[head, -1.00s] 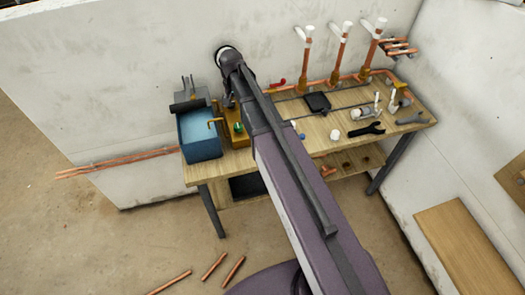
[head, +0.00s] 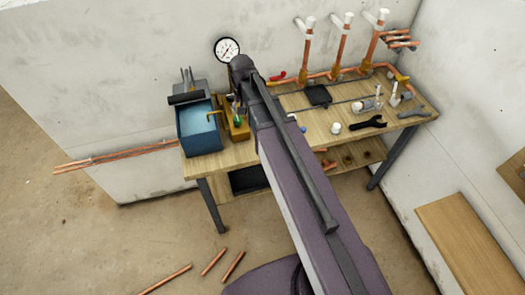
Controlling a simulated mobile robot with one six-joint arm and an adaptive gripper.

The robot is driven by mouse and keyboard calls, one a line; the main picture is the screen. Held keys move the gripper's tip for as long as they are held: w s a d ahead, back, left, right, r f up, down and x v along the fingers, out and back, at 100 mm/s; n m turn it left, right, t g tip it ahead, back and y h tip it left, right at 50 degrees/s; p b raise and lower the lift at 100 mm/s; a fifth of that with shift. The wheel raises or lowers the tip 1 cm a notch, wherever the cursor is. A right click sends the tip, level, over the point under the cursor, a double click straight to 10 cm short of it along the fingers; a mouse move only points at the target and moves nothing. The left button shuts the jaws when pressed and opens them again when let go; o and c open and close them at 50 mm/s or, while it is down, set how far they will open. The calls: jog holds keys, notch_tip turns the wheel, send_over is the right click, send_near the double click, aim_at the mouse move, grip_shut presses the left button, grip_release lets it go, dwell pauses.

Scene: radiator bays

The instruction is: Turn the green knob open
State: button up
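The green knob (head: 238,118) sits on a yellow-brass unit (head: 239,133) at the left part of the workbench, just right of a blue water tank. My arm reaches over the bench from the lower right, and its far joint is above and slightly right of the knob. Part of the knob's surroundings is covered by the arm. I cannot make out my gripper; it is hidden behind or below the arm's far end. Whether anything touches the knob cannot be seen.
A blue tank (head: 198,130) of water stands left of the knob. A round pressure gauge (head: 227,50) is on the wall behind. Copper risers (head: 305,55), a black wrench (head: 367,126) and small fittings are to the right. Copper pipes (head: 212,262) lie on the floor.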

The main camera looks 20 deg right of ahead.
jog(key=s+d+f+n+b, duration=0.3)
jog(key=s+f+b, duration=0.3)
jog(key=s, duration=0.6)
jog(key=shift+s+f+b, duration=0.2)
jog(key=shift+f+b, duration=0.2)
jog(key=shift+f, duration=0.25)
